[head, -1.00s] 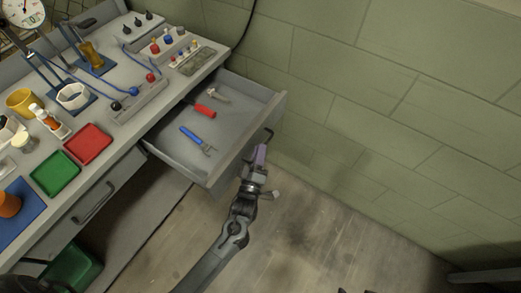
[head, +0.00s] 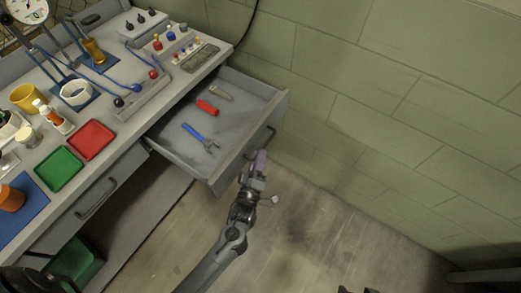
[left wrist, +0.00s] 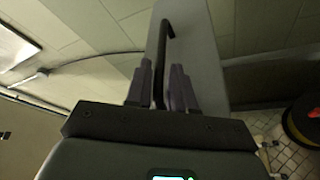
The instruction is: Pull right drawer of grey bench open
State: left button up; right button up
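The grey bench's right drawer (head: 243,160) stands pulled out. Inside it lie a hammer (head: 222,93), a red-handled tool (head: 207,107) and a blue-handled tool (head: 194,132). Its dark bar handle (head: 270,135) is on the front face. My left gripper (head: 259,158) is at that handle, outside the drawer front. In the left wrist view, the handle (left wrist: 161,65) runs between the two purple fingers of the left gripper (left wrist: 161,85), with narrow gaps beside it. The fingers look open around it.
The bench top holds a red tray (head: 91,139), a green tray (head: 58,169), a yellow mug (head: 26,97) and several small tools. A second, closed drawer has its handle (head: 96,201) at the left. A tiled wall stands behind; the floor (head: 310,230) in front is mostly clear.

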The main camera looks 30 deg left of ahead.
pick_arm(q)
jog(key=v, duration=0.8)
jog(key=shift+p, duration=0.45)
jog(key=s+a+r+m+g+h+p, duration=0.2)
jog(key=s+r+m+g, duration=0.2)
jog(key=s+m+g, duration=0.4)
jog(key=s+a+r+m+g+h+p, duration=0.2)
jog(key=s+r+m+g, duration=0.1)
jog(key=s+m+g, duration=0.55)
notch_tip(320, 180, up, 38)
jog(key=p, duration=3.8)
notch_tip(320, 180, down, 55)
jog(key=b, duration=5.4)
jog(key=shift+s+r, duration=0.15)
jog(key=shift+r, duration=0.05)
